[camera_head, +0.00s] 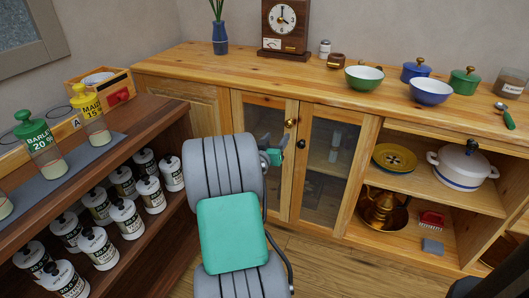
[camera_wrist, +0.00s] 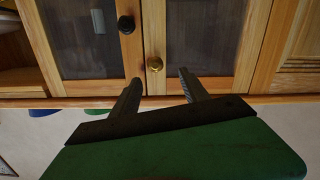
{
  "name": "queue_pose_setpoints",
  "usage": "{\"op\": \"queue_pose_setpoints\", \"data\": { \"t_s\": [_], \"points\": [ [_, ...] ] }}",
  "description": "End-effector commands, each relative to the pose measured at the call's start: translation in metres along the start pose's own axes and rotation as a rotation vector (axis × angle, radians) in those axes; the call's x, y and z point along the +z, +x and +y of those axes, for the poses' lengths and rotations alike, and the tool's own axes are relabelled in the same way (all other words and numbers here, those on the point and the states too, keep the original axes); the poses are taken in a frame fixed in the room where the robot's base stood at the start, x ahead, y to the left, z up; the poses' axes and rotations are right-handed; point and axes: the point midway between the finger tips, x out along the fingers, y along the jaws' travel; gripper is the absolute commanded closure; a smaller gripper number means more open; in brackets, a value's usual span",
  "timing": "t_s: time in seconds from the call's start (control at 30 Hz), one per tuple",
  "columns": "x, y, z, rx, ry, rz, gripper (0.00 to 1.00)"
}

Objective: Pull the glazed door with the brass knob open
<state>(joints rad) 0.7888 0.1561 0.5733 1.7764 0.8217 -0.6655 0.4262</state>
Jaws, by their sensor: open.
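Two glazed doors stand shut side by side in the wooden cabinet. The brass knob (camera_head: 290,123) is on the left glazed door (camera_head: 265,165), near its upper inner edge. A black knob (camera_head: 301,144) is on the right glazed door (camera_head: 328,160). The wrist view is upside down; there the brass knob (camera_wrist: 155,64) and its door (camera_wrist: 200,35) are right of the black knob (camera_wrist: 126,24). My gripper (camera_wrist: 159,77) is open and empty. Its fingertips point toward the cabinet, with the brass knob appearing between and just beyond them. My gripper (camera_head: 283,144) is partly hidden by my arm in the head view.
A shelf unit (camera_head: 155,125) with several labelled canisters stands close on the left. The countertop (camera_head: 220,70) above the doors holds a clock (camera_head: 284,25), a vase (camera_head: 220,38), bowls and pots. Open shelves on the right hold a white pot (camera_head: 462,165). Some floor (camera_head: 325,265) is clear before the doors.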

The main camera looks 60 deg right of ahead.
Motion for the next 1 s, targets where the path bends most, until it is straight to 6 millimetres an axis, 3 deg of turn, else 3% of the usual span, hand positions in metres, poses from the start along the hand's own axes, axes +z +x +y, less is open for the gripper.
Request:
{"op": "queue_pose_setpoints", "data": {
  "t_s": [0.03,0.07,0.23,0.53,0.87,1.0],
  "points": [
    [0.014,0.009,0.009,0.021,-0.010,0.033,0.47],
    [0.015,0.011,0.014,0.027,-0.014,0.045,0.47],
    [0.008,0.030,0.019,0.033,-0.017,0.063,0.47],
    [0.004,0.081,0.016,0.026,-0.017,0.063,0.47],
    [0.003,0.089,0.016,0.024,-0.019,0.061,0.47],
    [0.003,0.088,0.015,0.024,-0.019,0.061,0.59]
  ]
}}
